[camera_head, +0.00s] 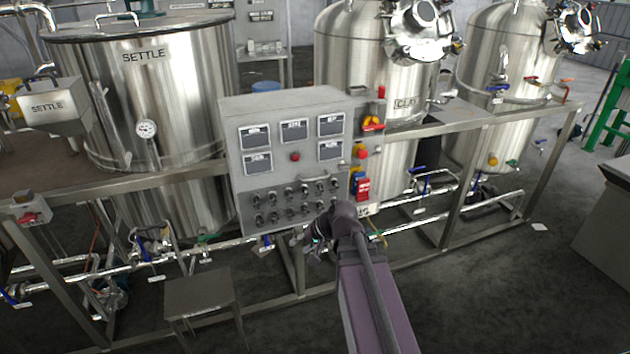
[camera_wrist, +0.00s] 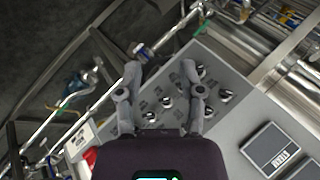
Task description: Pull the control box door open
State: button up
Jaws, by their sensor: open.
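The grey control box (camera_head: 270,175) is mounted on the frame in the middle of the head view. Its front door looks shut and carries several small displays, a red button (camera_head: 295,157) and rows of dark knobs (camera_head: 268,203). My gripper (camera_head: 318,236) is near the box's lower right corner, in front of the lowest knobs. In the wrist view, my gripper (camera_wrist: 160,76) has its two fingers spread, with nothing held between them. The box's knob panel (camera_wrist: 232,128) lies beyond the fingertips.
Red and yellow switches (camera_head: 361,152) line the box's right side. A steel SETTLE tank (camera_head: 165,90) stands behind left, and other tanks (camera_head: 360,60) behind right. Pipes and a metal rail (camera_head: 480,133) run alongside. A small stool (camera_head: 199,292) stands at front left.

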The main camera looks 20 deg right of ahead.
jog(key=w+d+r+m+t+y, duration=0.1)
jog(key=w+d+r+m+t, duration=0.45)
jog(key=d, duration=0.35)
jog(key=m+t, duration=0.4)
send_near(316, 179)
jog(key=f+v, duration=0.1)
jog(key=v, duration=0.2)
jog(key=shift+s+r+b, duration=0.2)
jog(key=shift+r+b, duration=0.15)
jog(key=shift+r, duration=0.25)
jog(key=shift+w+a, duration=0.1)
jog(key=shift+w, duration=0.05)
jog(key=b+x, duration=0.2)
jog(key=x, duration=1.1)
jog(key=shift+w+f+b, duration=0.2)
jog(key=shift+w+b, duration=0.1)
jog(key=shift+b, duration=0.05)
grip_shut()
